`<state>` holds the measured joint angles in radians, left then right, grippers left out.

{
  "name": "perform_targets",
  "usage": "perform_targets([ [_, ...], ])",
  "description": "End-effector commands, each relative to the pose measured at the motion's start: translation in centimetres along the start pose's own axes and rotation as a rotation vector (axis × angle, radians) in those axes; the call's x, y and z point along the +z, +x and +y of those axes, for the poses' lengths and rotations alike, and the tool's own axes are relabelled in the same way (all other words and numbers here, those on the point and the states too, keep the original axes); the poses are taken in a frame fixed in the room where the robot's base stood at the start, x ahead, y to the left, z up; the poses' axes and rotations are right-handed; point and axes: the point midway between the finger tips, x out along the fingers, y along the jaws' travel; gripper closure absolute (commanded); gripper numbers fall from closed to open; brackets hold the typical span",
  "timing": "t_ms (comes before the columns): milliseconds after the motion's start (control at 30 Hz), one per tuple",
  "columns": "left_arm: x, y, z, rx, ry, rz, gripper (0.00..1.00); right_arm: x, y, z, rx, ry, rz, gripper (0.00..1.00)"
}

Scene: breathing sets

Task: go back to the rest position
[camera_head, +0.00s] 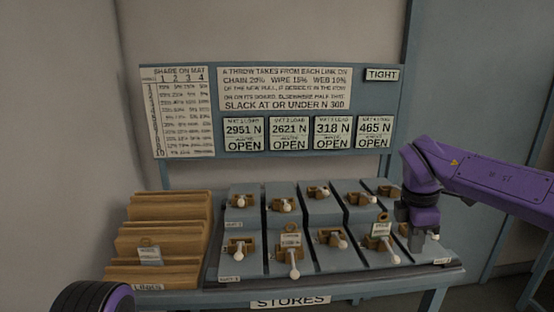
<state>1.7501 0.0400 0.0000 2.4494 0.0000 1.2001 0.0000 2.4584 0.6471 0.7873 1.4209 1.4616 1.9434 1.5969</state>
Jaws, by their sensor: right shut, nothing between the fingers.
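My right gripper (419,236) is shut and empty. It points down over the front right part of the stepped grey board (365,258), beside a brass fitting that it partly hides. Its purple arm comes in from the right. The board carries two rows of brass fittings with white-tipped levers, such as one at the front (293,252). Two front fittings bear small white tags. My left gripper is not in view; only a dark and purple rounded part of my own body shows at the bottom left.
A wooden stepped rack (165,232) stands left of the board on the blue table labelled STORES (290,301). Behind is a blue panel (300,159) with load readouts 2951, 2621, 318 and 465 N, each marked OPEN, and a TIGHT sign (381,75). A wall rises behind.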

Motion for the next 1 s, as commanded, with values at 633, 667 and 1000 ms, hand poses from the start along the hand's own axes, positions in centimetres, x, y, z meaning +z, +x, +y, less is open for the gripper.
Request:
perform_targets([
  [633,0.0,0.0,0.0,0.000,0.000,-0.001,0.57,-4.4,25.7,-4.7,-0.381,-2.735,-1.139,1.00],
  [667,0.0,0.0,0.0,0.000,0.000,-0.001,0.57,-4.9,27.6,-6.7,0.427,2.886,1.148,1.00],
  [1000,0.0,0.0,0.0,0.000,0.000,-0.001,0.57,-2.1,39.6,-30.9,0.263,2.049,0.338,1.00],
])
